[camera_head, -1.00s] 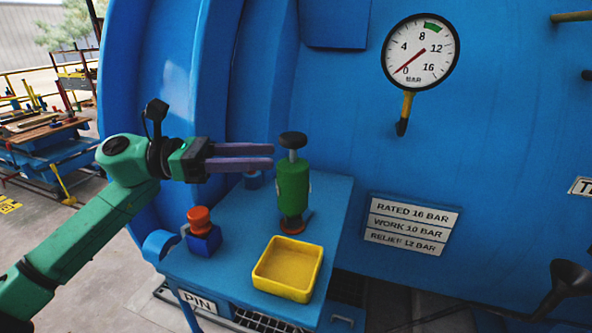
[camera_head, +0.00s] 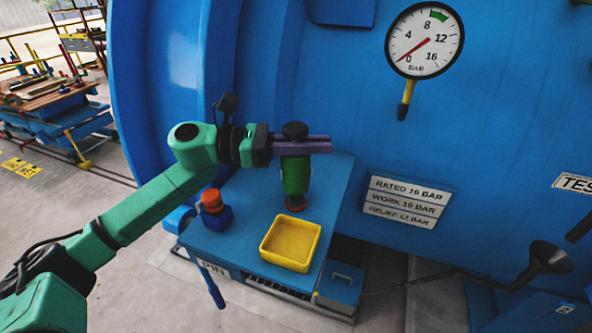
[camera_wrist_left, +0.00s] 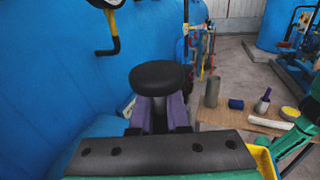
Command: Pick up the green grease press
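The green grease press (camera_head: 295,176) stands upright on the blue shelf (camera_head: 250,190), with a black knob (camera_head: 295,131) on top. My left gripper (camera_head: 328,144) reaches in level from the left, its purple fingers at the press's neck, just below the knob and above the green body. In the left wrist view the knob (camera_wrist_left: 160,76) sits over the two fingers (camera_wrist_left: 162,114), which look parted on either side of the neck. The knob hides part of the fingers, so I cannot tell whether they touch it. My right gripper is not in view.
A yellow tray (camera_head: 291,262) sits at the shelf's front, right of a small blue block with an orange-red cap (camera_head: 212,201). The blue vessel wall with a gauge (camera_head: 424,40) rises behind. A black funnel (camera_head: 545,258) is at lower right.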

